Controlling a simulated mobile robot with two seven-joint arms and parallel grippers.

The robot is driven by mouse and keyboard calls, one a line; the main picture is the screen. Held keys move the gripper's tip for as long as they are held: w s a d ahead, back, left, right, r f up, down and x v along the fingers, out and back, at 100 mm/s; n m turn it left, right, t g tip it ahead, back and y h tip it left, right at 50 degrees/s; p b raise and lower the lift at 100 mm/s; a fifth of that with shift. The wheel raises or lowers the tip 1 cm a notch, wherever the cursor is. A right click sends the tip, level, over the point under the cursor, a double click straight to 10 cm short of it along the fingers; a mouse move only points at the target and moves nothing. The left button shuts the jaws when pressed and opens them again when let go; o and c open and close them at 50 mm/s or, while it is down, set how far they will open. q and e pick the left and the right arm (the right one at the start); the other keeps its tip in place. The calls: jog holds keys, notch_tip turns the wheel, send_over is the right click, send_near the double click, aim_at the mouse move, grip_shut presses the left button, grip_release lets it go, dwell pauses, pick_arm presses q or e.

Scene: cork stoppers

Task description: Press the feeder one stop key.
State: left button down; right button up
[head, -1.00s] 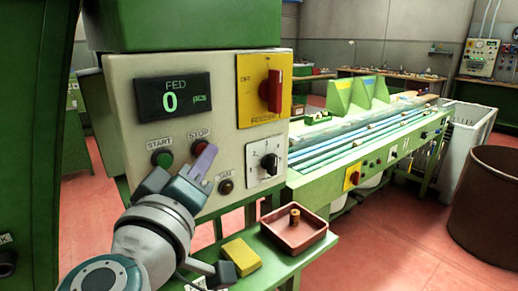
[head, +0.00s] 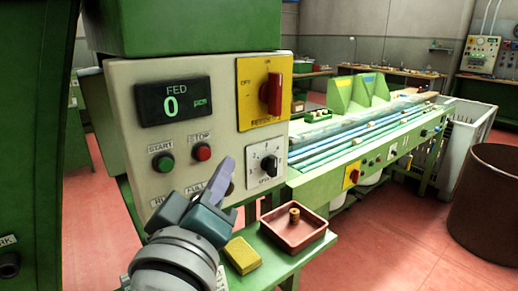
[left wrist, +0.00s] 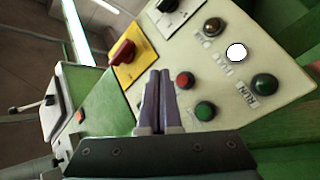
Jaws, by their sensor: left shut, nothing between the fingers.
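The red STOP key (head: 201,152) is on the pale control panel (head: 222,100), right of the green START key (head: 163,161). It shows uncovered in the head view. My left gripper (head: 225,168) is shut and empty, its purple fingers below and right of the STOP key in the picture. In the left wrist view, the shut fingertips (left wrist: 157,74) are left of the red key (left wrist: 185,79), with the green key (left wrist: 205,111) below it. I cannot tell how far the tips are from the panel. The display (head: 173,101) reads FED 0 pcs. My right gripper is not in view.
A red rotary switch (head: 271,92) on a yellow plate and a black knob (head: 269,165) are on the panel's right. A white lamp (left wrist: 236,52) shows bright in the wrist view. Below are a yellow block (head: 242,254) and a red tray (head: 290,242) holding a cork.

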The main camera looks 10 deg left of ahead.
pick_arm(q)
jog(key=shift+s+d, duration=0.7)
jog(key=shift+d, duration=0.15)
